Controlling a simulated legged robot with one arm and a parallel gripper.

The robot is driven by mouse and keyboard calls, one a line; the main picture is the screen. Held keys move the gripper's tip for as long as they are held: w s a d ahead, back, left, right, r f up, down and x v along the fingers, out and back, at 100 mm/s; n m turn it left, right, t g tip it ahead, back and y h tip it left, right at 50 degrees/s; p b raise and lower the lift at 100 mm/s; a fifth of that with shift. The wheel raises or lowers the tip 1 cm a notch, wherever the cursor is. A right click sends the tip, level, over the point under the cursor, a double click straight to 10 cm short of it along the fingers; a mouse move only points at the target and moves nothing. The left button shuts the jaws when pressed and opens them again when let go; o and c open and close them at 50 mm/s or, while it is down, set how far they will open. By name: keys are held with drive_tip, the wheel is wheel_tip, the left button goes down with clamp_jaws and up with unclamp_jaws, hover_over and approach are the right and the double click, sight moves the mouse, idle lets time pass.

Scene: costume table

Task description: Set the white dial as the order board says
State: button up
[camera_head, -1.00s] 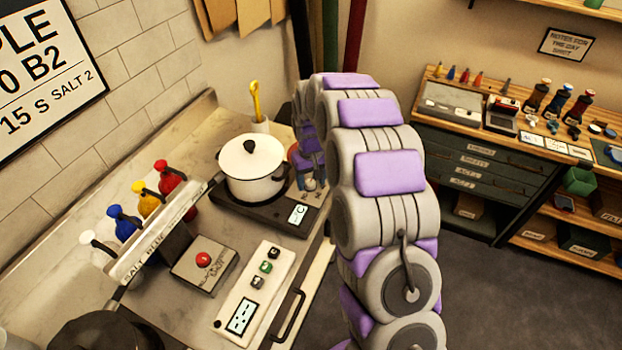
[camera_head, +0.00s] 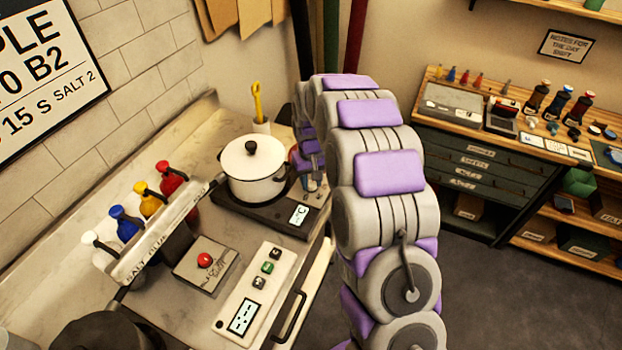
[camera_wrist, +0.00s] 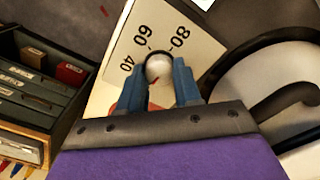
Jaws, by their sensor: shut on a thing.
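The white dial (camera_wrist: 158,67) shows in the wrist view between the two blue fingers of my gripper (camera_wrist: 160,85), which is shut on it. A small red mark shows on the dial's lower side. The scale plate (camera_wrist: 150,22) around it reads 40, 60 and 80. In the head view, my arm hides most of the gripper and dial beside the hob's right end. The order board (camera_head: 45,75) is on the tiled wall at the left, cut off by the picture edge. I read "PLE", "0 B2" and "15 S SALT 2" on it.
A white pot (camera_head: 254,172) stands on the black hob (camera_head: 230,203), left of my gripper. Several coloured bottles (camera_head: 145,205) stand in a rack. A red button box (camera_head: 205,262) and a panel with buttons (camera_head: 262,285) are in front. A wooden workbench (camera_head: 470,105) stands at the right.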

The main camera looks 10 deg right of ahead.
sight(310, 182)
drive_tip(key=m+p, duration=0.3)
drive_tip(key=m, duration=0.2)
drive_tip(key=shift+r+p, duration=0.15)
drive_tip(key=shift+p, duration=0.15)
drive_tip(key=m+p, duration=0.3)
drive_tip(key=m, duration=0.3)
drive_tip(key=shift+m, duration=0.3)
drive_tip(key=m+p, duration=0.2)
drive_tip(key=m, duration=0.9)
drive_tip(key=shift+p, duration=0.3)
drive_tip(key=shift+w+m, duration=0.1)
drive_tip(key=shift+m, duration=0.4)
drive_tip(key=o, duration=1)
drive_tip(key=shift+o, duration=0.2)
wheel_tip(310, 182, up, 17)
drive_tip(key=p, duration=0.1)
